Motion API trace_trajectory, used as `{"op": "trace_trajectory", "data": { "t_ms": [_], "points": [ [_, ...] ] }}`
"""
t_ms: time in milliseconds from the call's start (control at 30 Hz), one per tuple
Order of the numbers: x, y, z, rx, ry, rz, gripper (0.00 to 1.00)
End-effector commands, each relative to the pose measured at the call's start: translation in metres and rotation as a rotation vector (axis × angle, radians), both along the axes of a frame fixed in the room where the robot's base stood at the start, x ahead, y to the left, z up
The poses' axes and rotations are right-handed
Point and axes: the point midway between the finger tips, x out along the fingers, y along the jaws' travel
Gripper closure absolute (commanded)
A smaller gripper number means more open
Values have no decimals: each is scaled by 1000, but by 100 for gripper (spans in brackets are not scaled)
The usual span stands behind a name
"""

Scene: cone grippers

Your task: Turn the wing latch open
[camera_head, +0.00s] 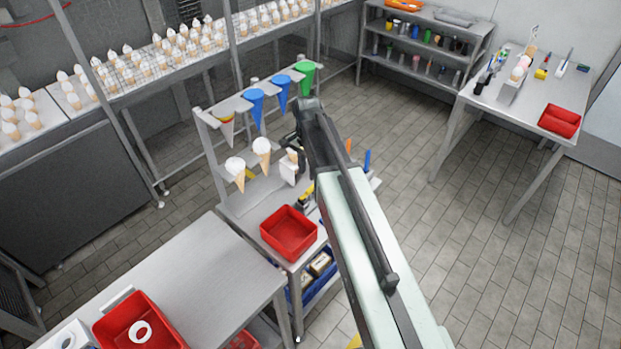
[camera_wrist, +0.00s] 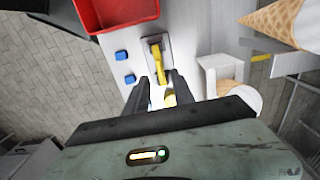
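The wing latch (camera_wrist: 159,65) shows in the wrist view as a yellow lever on a small grey plate, lying on the pale grey bench top. In the head view only a yellow and black bit, probably the latch (camera_head: 306,195), shows beside my arm. My gripper (camera_wrist: 162,82) is open, its two dark fingers apart. The latch lies just beyond the fingertips, roughly in line with the gap. I see nothing held, and I cannot tell the height between the fingertips and the latch. Another yellow piece (camera_wrist: 170,100) shows between the fingers. In the head view my arm hides part of the bench.
A red tray (camera_head: 289,233) sits on the bench near the latch; the wrist view shows it too (camera_wrist: 118,14). Two small blue blocks (camera_wrist: 125,67) lie left of the latch. A white stand (camera_wrist: 218,72) and a waffle cone (camera_wrist: 285,25) are on the right. Cones hang on a rack (camera_head: 255,97).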

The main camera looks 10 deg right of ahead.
Motion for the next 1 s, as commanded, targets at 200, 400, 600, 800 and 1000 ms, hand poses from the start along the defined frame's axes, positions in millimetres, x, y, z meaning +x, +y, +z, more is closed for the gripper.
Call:
{"op": "trace_trajectory", "data": {
  "t_ms": [200,400,600,800,1000],
  "points": [
    [0,-7,-16,0,0,-11,70],
    [0,-11,-51,0,0,-15,70],
    [0,-12,-79,0,0,-18,70],
    [0,-13,-78,0,0,-18,70],
    [0,-13,-78,0,0,-19,98]
  ]
}}
